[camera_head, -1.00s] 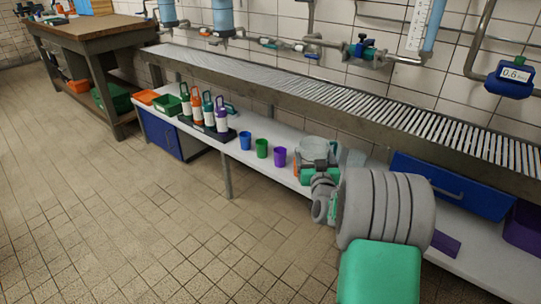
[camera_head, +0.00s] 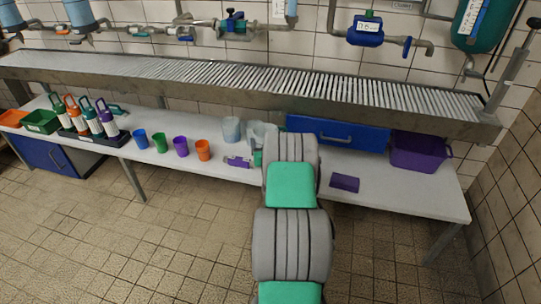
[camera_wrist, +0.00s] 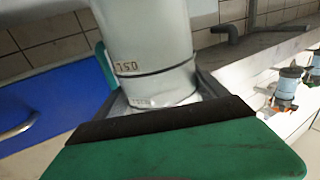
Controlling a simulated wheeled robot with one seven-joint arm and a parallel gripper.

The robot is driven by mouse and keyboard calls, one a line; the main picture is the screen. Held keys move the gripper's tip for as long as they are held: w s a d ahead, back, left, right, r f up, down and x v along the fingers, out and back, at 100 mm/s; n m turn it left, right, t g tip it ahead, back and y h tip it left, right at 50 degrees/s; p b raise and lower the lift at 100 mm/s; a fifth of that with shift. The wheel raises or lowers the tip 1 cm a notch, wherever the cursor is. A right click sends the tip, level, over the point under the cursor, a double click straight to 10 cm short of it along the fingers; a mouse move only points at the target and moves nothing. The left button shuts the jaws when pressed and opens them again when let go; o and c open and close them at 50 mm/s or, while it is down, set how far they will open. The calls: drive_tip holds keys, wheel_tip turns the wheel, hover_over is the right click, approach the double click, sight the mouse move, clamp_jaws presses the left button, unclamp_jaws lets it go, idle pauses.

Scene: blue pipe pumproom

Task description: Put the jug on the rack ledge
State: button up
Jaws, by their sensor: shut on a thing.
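The jug (camera_wrist: 150,45) is a pale, translucent vessel with dark bands and a printed number. My gripper (camera_wrist: 155,98) is shut on it, and the jug stands between the fingers in the wrist view. In the head view the jug (camera_head: 262,132) shows just beyond my arm, close to the blue drawer front. My arm hides most of my gripper there. The rack ledge (camera_head: 240,83) seems to be the long slatted metal shelf along the wall, above and behind the jug.
A clear cup (camera_head: 231,130), an orange cup (camera_head: 203,150) and a purple block (camera_head: 238,162) are left of my arm. A blue drawer (camera_head: 345,133), a purple bin (camera_head: 418,152) and a dark purple block (camera_head: 344,182) are to the right. Pipes with a blue meter (camera_head: 366,30) run above the slats.

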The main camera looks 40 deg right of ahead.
drive_tip(key=d+f, duration=0.1)
drive_tip(key=s+f, duration=0.1)
drive_tip(key=shift+s+d+f+b, duration=0.1)
drive_tip(key=shift+d+f+b, duration=0.25)
drive_tip(key=shift+b, duration=0.05)
drive_tip(key=f, duration=0.1)
drive_tip(key=f+b, duration=0.1)
drive_tip(key=f, duration=0.1)
drive_tip(key=shift+s+d+f, duration=0.3)
drive_tip(key=shift+s+d, duration=0.05)
drive_tip(key=shift+f, duration=0.3)
drive_tip(key=shift+r, duration=0.15)
drive_tip(key=shift+b, duration=0.3)
drive_tip(key=o, duration=2)
